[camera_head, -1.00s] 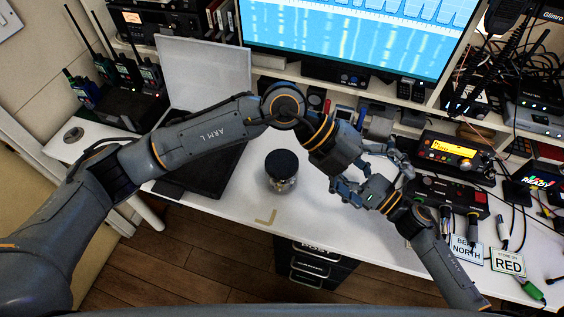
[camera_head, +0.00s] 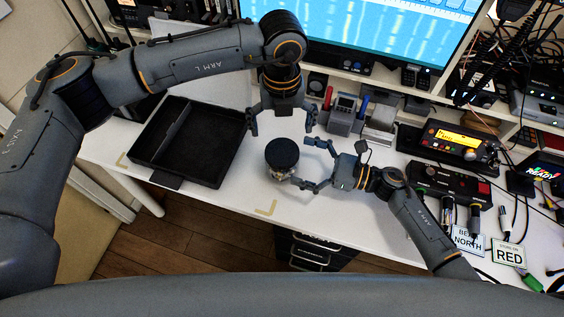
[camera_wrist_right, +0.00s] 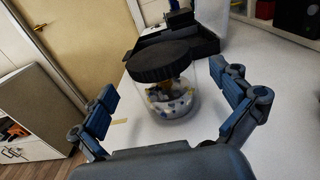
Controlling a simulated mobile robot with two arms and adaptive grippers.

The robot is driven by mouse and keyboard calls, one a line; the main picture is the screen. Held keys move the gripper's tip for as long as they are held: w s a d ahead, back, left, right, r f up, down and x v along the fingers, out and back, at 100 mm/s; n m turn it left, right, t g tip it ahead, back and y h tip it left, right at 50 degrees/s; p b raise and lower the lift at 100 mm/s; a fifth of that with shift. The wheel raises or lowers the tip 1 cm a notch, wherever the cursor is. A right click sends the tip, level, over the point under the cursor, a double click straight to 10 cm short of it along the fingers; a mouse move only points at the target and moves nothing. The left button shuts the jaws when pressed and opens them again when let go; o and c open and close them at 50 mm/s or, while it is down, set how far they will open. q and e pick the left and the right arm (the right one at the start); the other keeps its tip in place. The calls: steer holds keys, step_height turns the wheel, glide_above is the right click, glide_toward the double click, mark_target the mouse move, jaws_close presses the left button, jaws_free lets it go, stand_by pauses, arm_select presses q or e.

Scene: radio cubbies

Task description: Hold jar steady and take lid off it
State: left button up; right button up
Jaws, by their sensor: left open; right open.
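The jar (camera_head: 281,174) stands upright on the white desk with its black lid (camera_head: 282,153) on top. In the right wrist view the jar (camera_wrist_right: 172,101) is clear, with small mixed pieces inside, and its dark ribbed lid (camera_wrist_right: 162,61) is in place. My right gripper (camera_head: 304,164) is open, its fingers reaching from the right toward the jar; in the wrist view its fingers (camera_wrist_right: 172,98) flank the jar with gaps on both sides. My left gripper (camera_head: 281,130) is open and points down, above and just behind the lid, apart from it.
A black open tray (camera_head: 215,172) lies on the desk left of the jar. Radios (camera_head: 457,145), cables and signs (camera_head: 508,257) crowd the right side. A monitor (camera_head: 370,35) and small devices (camera_head: 342,115) stand behind. The desk in front of the jar is clear.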

mark_target(281, 154)
steer(key=shift+x, duration=2.6)
